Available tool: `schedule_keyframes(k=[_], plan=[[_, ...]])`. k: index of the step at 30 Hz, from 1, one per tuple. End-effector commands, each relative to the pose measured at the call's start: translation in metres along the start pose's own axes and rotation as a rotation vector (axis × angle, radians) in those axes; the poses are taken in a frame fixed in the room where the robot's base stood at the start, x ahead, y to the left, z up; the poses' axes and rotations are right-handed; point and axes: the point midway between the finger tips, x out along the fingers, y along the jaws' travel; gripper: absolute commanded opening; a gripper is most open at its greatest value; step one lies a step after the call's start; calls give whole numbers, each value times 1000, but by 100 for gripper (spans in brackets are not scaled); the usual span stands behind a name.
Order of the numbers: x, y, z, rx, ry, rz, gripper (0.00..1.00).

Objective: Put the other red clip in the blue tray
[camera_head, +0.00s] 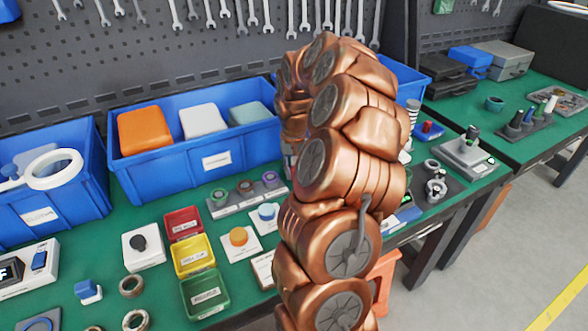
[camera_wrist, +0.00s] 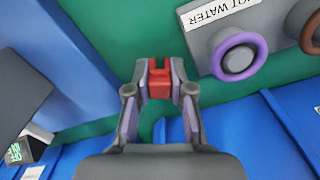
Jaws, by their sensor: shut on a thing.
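In the wrist view my gripper (camera_wrist: 159,88) is shut on a red clip (camera_wrist: 159,82), held between its two fingertips with green table surface behind it. In the head view my own copper-coloured arm hides the gripper and the clip. A small blue tray-like thing (camera_head: 429,132) with something red in or on it lies right of my arm in the head view; it is too small to make out the red thing. A large blue surface (camera_wrist: 75,60) fills the left of the wrist view; I cannot tell what it belongs to.
A grey rack with a purple ring (camera_wrist: 238,58) is close to the gripper's right in the wrist view. Large blue bins (camera_head: 190,170) line the back. Red (camera_head: 184,225), yellow (camera_head: 193,255) and green (camera_head: 205,293) trays stand in front. My arm blocks the middle.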

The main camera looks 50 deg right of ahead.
Motion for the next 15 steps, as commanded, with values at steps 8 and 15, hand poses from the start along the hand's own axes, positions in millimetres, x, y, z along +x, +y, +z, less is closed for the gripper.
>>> schedule_keyframes(k=[8, 15], plan=[[3, 0, 0, 1, 1, -1, 0], [2, 0, 0, 1, 1, -1, 43]])
